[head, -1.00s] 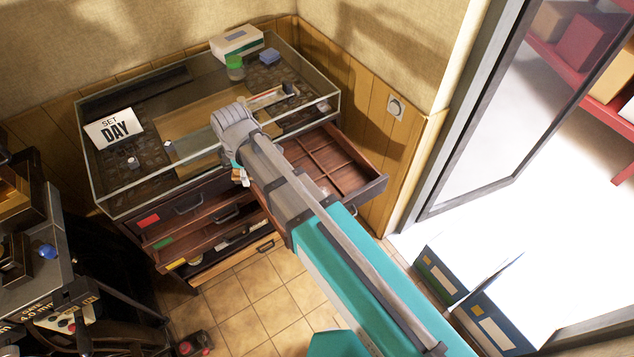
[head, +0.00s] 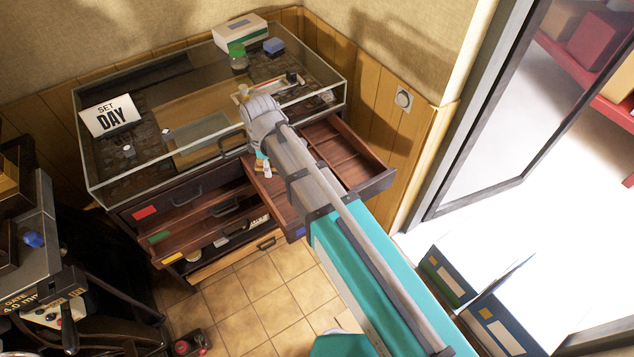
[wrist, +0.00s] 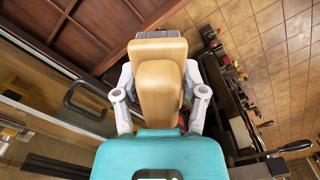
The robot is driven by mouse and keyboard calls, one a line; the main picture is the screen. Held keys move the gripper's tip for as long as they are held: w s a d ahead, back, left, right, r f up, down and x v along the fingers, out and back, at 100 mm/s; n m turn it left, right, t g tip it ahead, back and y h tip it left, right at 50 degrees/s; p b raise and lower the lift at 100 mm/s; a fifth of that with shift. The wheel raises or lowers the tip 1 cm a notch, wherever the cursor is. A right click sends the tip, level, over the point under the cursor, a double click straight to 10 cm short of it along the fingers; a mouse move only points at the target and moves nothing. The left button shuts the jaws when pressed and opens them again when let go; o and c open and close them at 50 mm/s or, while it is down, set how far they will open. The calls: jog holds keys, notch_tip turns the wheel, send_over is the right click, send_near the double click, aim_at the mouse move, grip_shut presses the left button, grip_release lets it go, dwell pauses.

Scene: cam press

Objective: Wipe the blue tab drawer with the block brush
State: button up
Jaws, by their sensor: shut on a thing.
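The blue tab drawer (head: 356,154) is pulled out at the right of the dark cabinet. It is open at the top, with wooden dividers, and its blue tab (head: 300,231) shows on the front beside my arm. My gripper (wrist: 160,88) is shut on the block brush (wrist: 158,72), a pale wooden block with a grey bristle edge at its far end. In the head view the brush (head: 262,168) shows small below my wrist, over the drawer's left part. My arm hides the drawer's middle, and I cannot tell whether the bristles touch it.
A glass case (head: 215,110) tops the cabinet, close behind my wrist. Drawers with red (head: 144,212), green (head: 159,237) and yellow (head: 172,259) tabs are at left. A dark machine (head: 40,270) stands far left. Binders (head: 490,300) stand by the doorway at right.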

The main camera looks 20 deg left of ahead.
jog(key=w+d+f+m+b, duration=0.1)
jog(key=w+d+f+b, duration=0.9)
jog(key=f+b, duration=0.3)
jog(key=shift+w+f+m, duration=0.25)
jog(key=shift+f+m, duration=0.15)
jog(key=shift+f, duration=0.2)
jog(key=shift+f, duration=0.15)
jog(key=shift+f+b, duration=2.85)
jog(key=shift+b, duration=0.1)
jog(key=shift+f+b, duration=0.4)
jog(key=shift+w+d, duration=0.1)
jog(key=shift+d, duration=0.05)
jog(key=shift+w+d+r, duration=0.1)
jog(key=shift+w+d, duration=1)
jog(key=shift+w, duration=0.2)
